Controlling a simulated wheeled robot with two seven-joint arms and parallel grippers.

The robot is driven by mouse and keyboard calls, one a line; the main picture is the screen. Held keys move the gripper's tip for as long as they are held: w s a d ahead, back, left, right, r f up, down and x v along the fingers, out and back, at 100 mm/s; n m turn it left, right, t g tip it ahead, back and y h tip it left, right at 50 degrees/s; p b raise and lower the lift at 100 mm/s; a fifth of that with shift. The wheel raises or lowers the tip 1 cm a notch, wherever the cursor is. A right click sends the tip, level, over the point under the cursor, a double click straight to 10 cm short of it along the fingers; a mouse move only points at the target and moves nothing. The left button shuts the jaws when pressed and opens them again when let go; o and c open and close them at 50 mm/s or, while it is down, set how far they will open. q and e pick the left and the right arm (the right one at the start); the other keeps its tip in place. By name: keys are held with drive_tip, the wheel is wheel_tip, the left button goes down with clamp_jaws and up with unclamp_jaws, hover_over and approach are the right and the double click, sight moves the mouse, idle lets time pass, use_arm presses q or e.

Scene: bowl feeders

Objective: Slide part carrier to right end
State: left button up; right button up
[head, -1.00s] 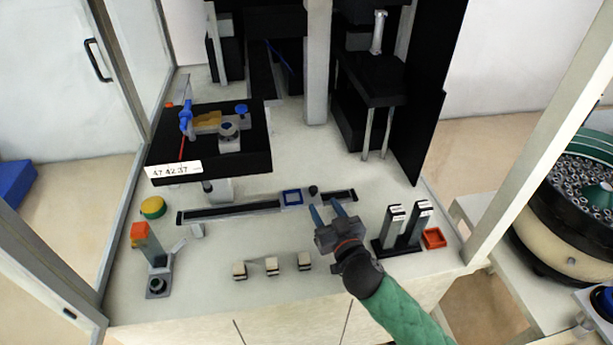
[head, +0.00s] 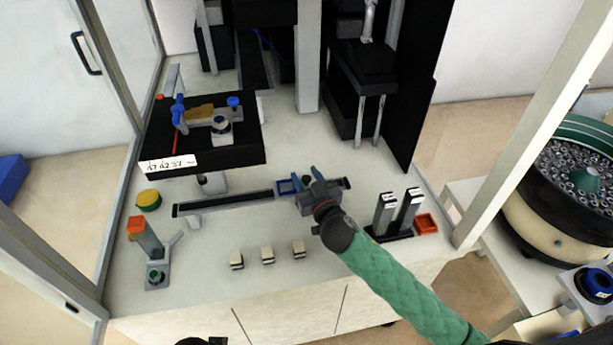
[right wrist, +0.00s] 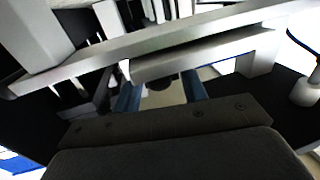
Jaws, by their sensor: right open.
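The part carrier (head: 286,187), a small slide with a blue square frame, sits on the dark rail (head: 225,203), right of the rail's middle. My right gripper (head: 307,174) is open, with its blue fingers at the carrier's right side. The gripper body hides the carrier's dark knob in the head view. In the right wrist view, the two blue fingers (right wrist: 162,95) point down at either side of a dark rounded piece, perhaps the knob; contact cannot be told.
A short stretch of rail (head: 345,184) shows right of the gripper. Two upright grey posts (head: 397,212) and a red tray (head: 426,223) stand to the right. Several small blocks (head: 267,255) lie in front. A black platform (head: 205,140) stands behind the rail's left part.

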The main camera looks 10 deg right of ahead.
clamp_jaws()
drive_tip(key=d, duration=0.6)
drive_tip(key=shift+d, duration=0.2)
use_arm(q)
drive_tip(key=shift+a+r, duration=0.15)
drive_tip(key=shift+a, duration=0.25)
use_arm(e)
drive_tip(key=shift+d, duration=0.1)
drive_tip(key=shift+c, duration=0.6)
unclamp_jaws()
drive_tip(key=shift+d, duration=0.1)
drive_tip(key=shift+o, duration=0.6)
drive_tip(key=shift+d, duration=0.1)
use_arm(q)
drive_tip(key=shift+d, duration=0.25)
